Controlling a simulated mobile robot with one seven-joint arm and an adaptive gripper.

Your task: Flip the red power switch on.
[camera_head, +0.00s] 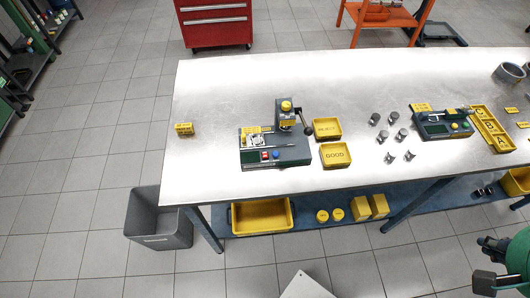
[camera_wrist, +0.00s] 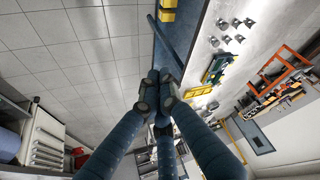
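The red switch (camera_head: 265,156) is a small red square on the front of a dark grey press fixture (camera_head: 291,155) on the bench. A blue button (camera_head: 276,155) sits just right of it. The switch is too small to tell its position. My gripper (camera_wrist: 156,88) shows in the wrist view with dark blue-grey fingers whose tips lie close together over floor and bench edge; nothing shows held between them. Whether they are shut is unclear. Part of my green arm with dark end parts (camera_head: 490,265) is at the lower right of the head view, well away from the switch.
The metal bench (camera_head: 215,110) carries the yellow REJECT (camera_head: 327,127) and GOOD (camera_head: 336,155) trays, several metal parts (camera_head: 392,137) and a second green fixture (camera_head: 441,123). A lever (camera_head: 305,121) stands right of the press column. A grey bin (camera_head: 160,219) stands on the floor at left.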

